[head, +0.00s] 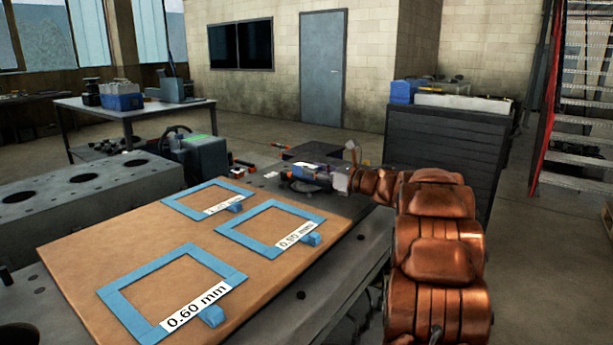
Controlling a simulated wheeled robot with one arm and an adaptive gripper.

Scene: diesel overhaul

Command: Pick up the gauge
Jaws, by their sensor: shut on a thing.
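My gripper (292,178) is at the far right corner of the wooden board, low over the dark bench top. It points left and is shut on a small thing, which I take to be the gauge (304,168). A blue and pale patch shows at the fingers. The gauge's shape and its exact place between the fingers are too small to make out, and the fingers hide part of it. I cannot tell whether it touches the bench.
The wooden board (130,240) carries three blue frames with labels, including 0.60 mm (195,306). A grey-green machine (200,158) and small loose items stand behind it. A dark cabinet (440,142) stands behind my arm. A metal block (90,190) lies left.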

